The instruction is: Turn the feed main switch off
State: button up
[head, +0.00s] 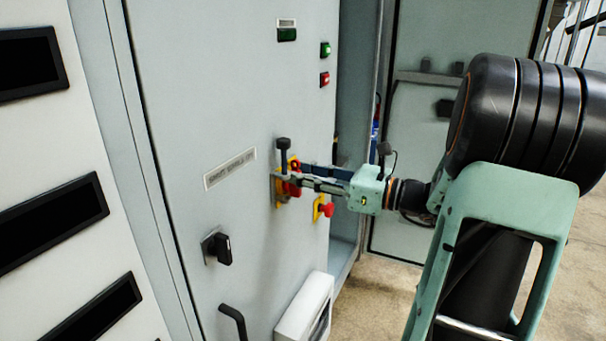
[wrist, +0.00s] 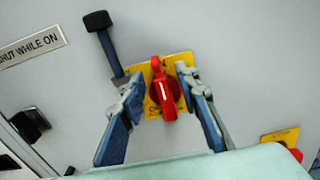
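The feed main switch appears as a red rotary handle (wrist: 162,92) on a yellow plate (wrist: 152,107) on the grey cabinet door. Its handle stands nearly upright in the wrist view. In the head view the yellow plate (head: 278,191) is partly hidden by my gripper (head: 291,178). My gripper (wrist: 161,82) is open, with one finger on each side of the red handle. Gaps show between the fingers and the handle in the wrist view. I cannot tell whether the fingertips touch the plate.
A red button on yellow (head: 326,209) sits close to the right, also in the wrist view (wrist: 296,154). A black-capped post (head: 283,144) stands beside the fingers. A black handle (head: 222,248) is lower left. A white box (head: 303,310) juts out below.

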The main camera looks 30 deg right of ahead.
jog(key=shift+w, duration=0.1)
jog(key=shift+c, duration=0.7)
grip_shut()
